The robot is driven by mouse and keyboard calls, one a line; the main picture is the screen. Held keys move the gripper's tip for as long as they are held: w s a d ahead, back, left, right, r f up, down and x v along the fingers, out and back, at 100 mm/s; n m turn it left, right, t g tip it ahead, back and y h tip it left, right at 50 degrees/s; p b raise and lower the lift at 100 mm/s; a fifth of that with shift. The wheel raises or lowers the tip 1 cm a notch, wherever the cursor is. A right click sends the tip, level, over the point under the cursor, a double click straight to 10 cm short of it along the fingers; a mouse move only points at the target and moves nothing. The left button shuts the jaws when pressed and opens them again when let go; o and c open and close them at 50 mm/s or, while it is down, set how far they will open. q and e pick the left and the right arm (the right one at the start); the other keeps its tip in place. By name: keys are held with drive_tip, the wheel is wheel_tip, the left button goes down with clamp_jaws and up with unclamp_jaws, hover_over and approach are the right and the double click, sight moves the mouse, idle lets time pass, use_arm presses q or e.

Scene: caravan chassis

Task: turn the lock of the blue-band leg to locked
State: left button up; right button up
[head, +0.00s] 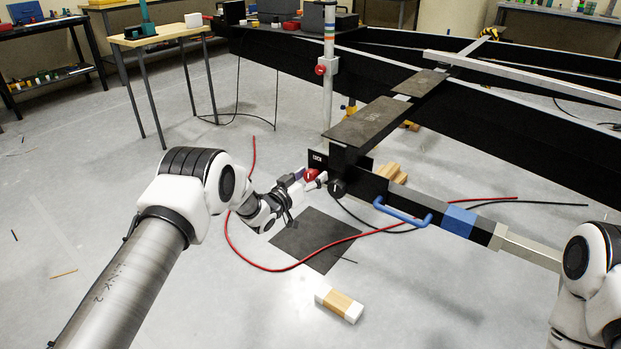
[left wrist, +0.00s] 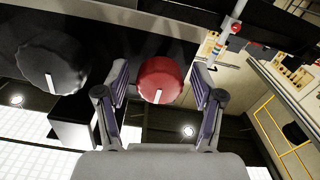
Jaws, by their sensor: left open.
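The blue-band leg is a dark beam with a blue band (head: 459,221) and a blue handle (head: 403,213), running right from the chassis corner. A red knob, the lock (head: 311,175), sits at its left end beside a black plate with small white lettering. In the left wrist view the red knob (left wrist: 160,80) has a white mark pointing down in the picture. My left gripper (head: 312,181) is open, its fingers on either side of the red knob, with gaps visible. A larger black knob (left wrist: 52,68) with a white mark is to the left. My right gripper is outside the views.
An upright white leg (head: 329,80) with coloured bands and another red knob (head: 320,70) stands behind. A red cable (head: 300,262) curves over the floor by a dark mat (head: 318,236). A white and wooden block (head: 339,305) lies in front. Open floor lies left.

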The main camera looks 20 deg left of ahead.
use_arm(q)
drive_tip(key=c, duration=1.2)
drive_tip(key=shift+o, duration=0.2)
drive_tip(key=m, duration=0.4)
drive_tip(key=shift+m, duration=0.3)
drive_tip(key=m, duration=0.4)
drive_tip(key=shift+m+b, duration=0.3)
drive_tip(key=shift+b, duration=0.1)
drive_tip(key=m, duration=0.4)
drive_tip(key=shift+d+m, duration=0.1)
drive_tip(key=shift+m, duration=0.2)
drive_tip(key=shift+m+b, duration=0.4)
drive_tip(key=shift+m, duration=1.7)
